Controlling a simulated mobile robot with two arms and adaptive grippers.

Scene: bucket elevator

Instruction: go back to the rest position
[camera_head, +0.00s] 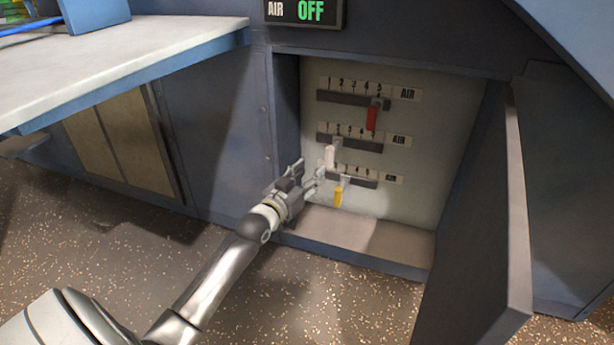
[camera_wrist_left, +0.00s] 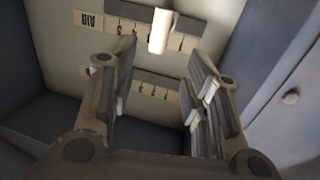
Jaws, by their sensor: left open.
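My left gripper (camera_head: 305,180) reaches into the open cabinet, near the lower left of its back panel (camera_head: 440,140). In the left wrist view its two fingers (camera_wrist_left: 165,100) are apart with nothing between them. A red lever (camera_head: 372,118) sits at the right of the top slider, a white lever (camera_head: 330,155) at the left of the middle slider, and a yellow lever (camera_head: 338,195) at the left of the bottom slider. The white lever also shows in the left wrist view (camera_wrist_left: 160,32), beyond the fingertips. Contact cannot be told. My right gripper is not in view.
The cabinet door (camera_head: 515,210) stands open on the right. A worktop (camera_head: 110,60) juts out at the upper left. The cabinet's bottom ledge (camera_head: 360,233) lies below the levers. A display (camera_head: 303,11) above reads AIR OFF. The floor (camera_head: 330,300) in front is clear.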

